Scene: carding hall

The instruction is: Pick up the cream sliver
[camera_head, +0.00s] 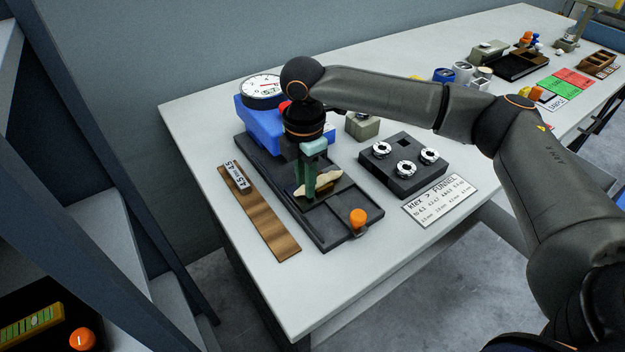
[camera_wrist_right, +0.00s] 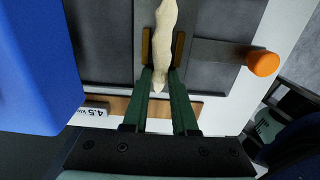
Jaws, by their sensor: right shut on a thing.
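The cream sliver (camera_head: 325,186) is a pale, elongated, lumpy piece over the dark tray of the black device (camera_head: 325,224) on the table. In the right wrist view the cream sliver (camera_wrist_right: 162,40) runs lengthwise between the fingertips. My right gripper (camera_head: 308,190) points down from above and is shut on the cream sliver; its green fingers with tan tips show in the right wrist view (camera_wrist_right: 162,62). I cannot tell whether the sliver touches the tray. My left gripper is not in view.
A blue housing with a round dial (camera_head: 262,88) stands behind. An orange knob (camera_head: 358,216) is at the device's front. A wooden strip (camera_head: 262,215) lies left. A black block with silver discs (camera_head: 404,165) and a printed card (camera_head: 439,200) lie right. The table's front corner is clear.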

